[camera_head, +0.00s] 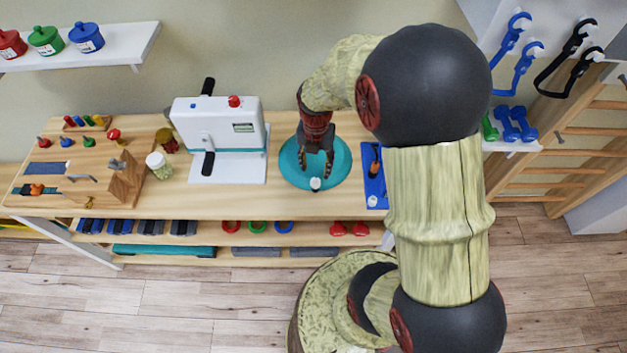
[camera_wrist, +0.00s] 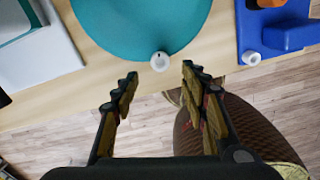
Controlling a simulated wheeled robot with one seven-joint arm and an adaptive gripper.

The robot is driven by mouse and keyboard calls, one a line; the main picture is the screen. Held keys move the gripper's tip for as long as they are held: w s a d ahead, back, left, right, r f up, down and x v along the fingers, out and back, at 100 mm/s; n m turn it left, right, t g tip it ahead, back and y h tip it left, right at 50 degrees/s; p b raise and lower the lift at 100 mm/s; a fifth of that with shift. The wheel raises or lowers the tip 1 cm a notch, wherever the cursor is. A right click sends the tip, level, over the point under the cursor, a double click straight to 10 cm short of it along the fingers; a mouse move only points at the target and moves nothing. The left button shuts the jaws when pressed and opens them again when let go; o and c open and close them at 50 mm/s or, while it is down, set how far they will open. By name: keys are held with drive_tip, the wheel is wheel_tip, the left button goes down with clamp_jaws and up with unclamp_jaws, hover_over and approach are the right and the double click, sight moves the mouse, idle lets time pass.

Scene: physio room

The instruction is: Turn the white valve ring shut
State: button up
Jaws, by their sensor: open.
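A round teal cushion (camera_head: 291,165) lies flat on the wooden table; it also fills the top of the wrist view (camera_wrist: 140,20). A small white valve ring (camera_head: 315,184) sits at its near edge, and shows in the wrist view (camera_wrist: 160,61) with a dark mark on top. My gripper (camera_head: 316,174) points down over the near part of the cushion. In the wrist view my gripper (camera_wrist: 159,76) is open and empty, its two fingers apart on either side of the ring's line. The ring appears just beyond the fingertips, with no visible contact.
A blue tray (camera_head: 376,188) right of the cushion holds an orange-and-black item and another small white ring (camera_wrist: 248,58). A white machine with black handles (camera_head: 218,140) stands left of the cushion. A white-lidded jar (camera_head: 159,165) and wooden pegboards are further left.

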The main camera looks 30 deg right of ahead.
sight(315, 179)
drive_tip(key=shift+n, duration=0.6)
wheel_tip(315, 179, down, 8)
drive_tip(key=shift+r+b, duration=0.1)
drive_tip(key=shift+b, duration=0.8)
drive_tip(key=shift+c, duration=0.5)
clamp_jaws()
drive_tip(key=shift+m, duration=0.4)
drive_tip(key=m+p, duration=0.2)
drive_tip(key=m, duration=0.2)
drive_tip(key=shift+r, duration=0.1)
drive_tip(key=shift+m+p, duration=0.6)
drive_tip(key=shift+m, duration=1.5)
